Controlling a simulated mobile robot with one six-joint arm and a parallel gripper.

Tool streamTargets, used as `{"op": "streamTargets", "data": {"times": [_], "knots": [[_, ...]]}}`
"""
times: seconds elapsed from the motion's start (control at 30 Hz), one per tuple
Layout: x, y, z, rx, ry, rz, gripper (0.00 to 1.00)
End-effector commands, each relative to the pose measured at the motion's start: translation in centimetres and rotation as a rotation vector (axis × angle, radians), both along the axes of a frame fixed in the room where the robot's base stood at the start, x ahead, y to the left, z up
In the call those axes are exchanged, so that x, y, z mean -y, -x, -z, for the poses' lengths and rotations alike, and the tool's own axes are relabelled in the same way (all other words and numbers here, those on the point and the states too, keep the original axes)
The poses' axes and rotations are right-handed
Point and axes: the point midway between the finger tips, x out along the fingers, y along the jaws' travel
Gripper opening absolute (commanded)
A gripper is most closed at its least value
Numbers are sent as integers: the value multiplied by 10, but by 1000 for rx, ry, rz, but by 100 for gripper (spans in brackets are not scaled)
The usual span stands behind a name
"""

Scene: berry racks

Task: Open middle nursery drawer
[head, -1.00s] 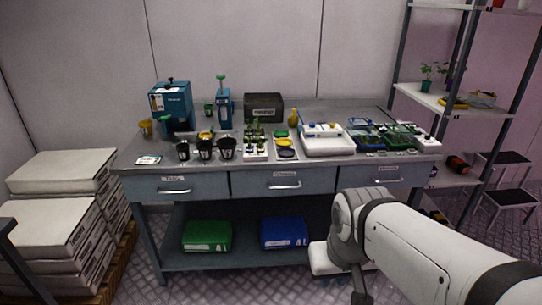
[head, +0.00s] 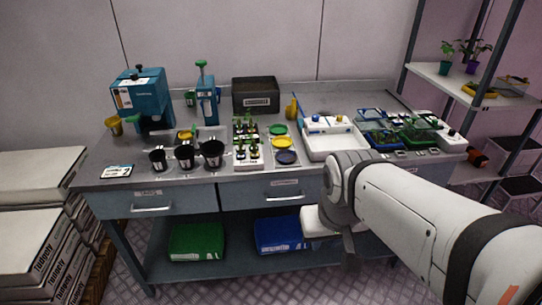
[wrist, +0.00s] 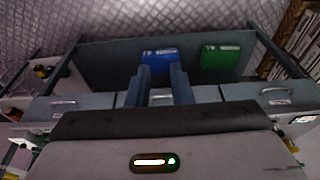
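The middle drawer (head: 262,194) is the grey-blue drawer under the bench top, with a silver bar handle (head: 285,197). It is shut, its front level with the left drawer. In the wrist view, which is upside down, the middle drawer (wrist: 128,99) lies beyond the fingers, and part of its front is hidden by them. My gripper (wrist: 162,74) is open and empty, its two dark fingers apart. In the head view it is largely hidden behind my arm, in front of the bench and right of the handle. I see no contact with the handle.
The left drawer (head: 130,204) is shut. A green bin (head: 196,242) and a blue bin (head: 281,236) are on the lower shelf. Pots, seedlings and trays crowd the bench top (head: 222,175). White sacks (head: 32,225) are stacked at left, and a plant rack (head: 436,75) stands at right.

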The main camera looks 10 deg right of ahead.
Motion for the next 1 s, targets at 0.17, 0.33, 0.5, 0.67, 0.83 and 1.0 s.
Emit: {"op": "streamTargets", "data": {"times": [0.17, 0.33, 0.5, 0.67, 0.83, 1.0], "knots": [[-2, -2, 3, -13, -14, 2, 20], [-16, -16, 26, -106, -133, 19, 20], [-42, -52, 60, -232, -381, 58, 20], [-60, -100, 90, -284, -647, 110, 20], [-62, -163, 125, -255, -930, 194, 20], [-40, -232, 169, -135, -1184, 308, 20]]}}
